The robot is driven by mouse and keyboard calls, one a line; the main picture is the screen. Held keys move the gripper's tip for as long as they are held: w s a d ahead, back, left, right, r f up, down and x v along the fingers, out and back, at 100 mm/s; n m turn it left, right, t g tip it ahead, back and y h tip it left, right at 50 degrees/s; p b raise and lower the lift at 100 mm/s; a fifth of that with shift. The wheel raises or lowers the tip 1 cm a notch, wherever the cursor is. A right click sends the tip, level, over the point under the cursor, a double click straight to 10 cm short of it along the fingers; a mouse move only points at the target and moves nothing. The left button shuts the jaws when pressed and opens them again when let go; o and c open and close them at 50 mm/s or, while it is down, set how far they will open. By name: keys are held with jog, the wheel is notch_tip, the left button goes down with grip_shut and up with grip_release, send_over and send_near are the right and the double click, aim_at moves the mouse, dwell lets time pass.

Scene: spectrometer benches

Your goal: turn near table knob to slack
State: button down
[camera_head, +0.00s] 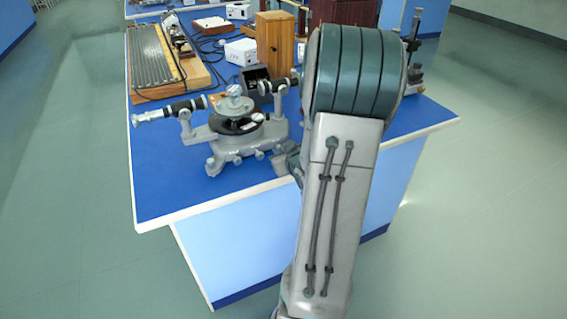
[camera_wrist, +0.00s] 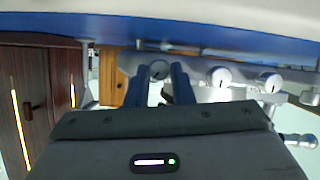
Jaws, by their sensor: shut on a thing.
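The spectrometer (camera_head: 225,140) stands on the front part of the blue bench, with a dark round table in its middle and a telescope tube (camera_head: 165,111) pointing left. In the wrist view, which looks upside down, a silver round knob (camera_wrist: 160,69) sits between the two dark blue fingers of my gripper (camera_wrist: 160,82). The fingers are shut on this knob. Two similar silver knobs (camera_wrist: 219,77) (camera_wrist: 271,82) stand to its right, clear of the fingers. In the head view my arm hides most of the gripper. The knob's marking is too small to read.
A tall wooden box (camera_head: 275,42) and a small white box (camera_head: 241,52) stand behind the spectrometer. A ribbed metal track on a wooden base (camera_head: 157,60) lies at the back left. The bench's bare front left corner (camera_head: 158,200) is free.

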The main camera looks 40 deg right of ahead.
jog(key=n+h+b, duration=0.1)
jog(key=b, duration=0.3)
jog(key=n+h+b, duration=0.1)
jog(key=n+b, duration=0.1)
jog(key=b, duration=0.3)
jog(key=shift+a+f, duration=0.2)
jog(key=shift+f, duration=0.2)
jog(key=shift+r+b, duration=0.1)
jog(key=shift+b, duration=0.7)
jog(key=shift+r+n+h+b, duration=0.15)
jog(key=shift+n+h+b, duration=0.2)
jog(key=shift+b, duration=0.2)
jog(key=c, duration=1.3)
grip_release()
jog(key=shift+o, duration=0.2)
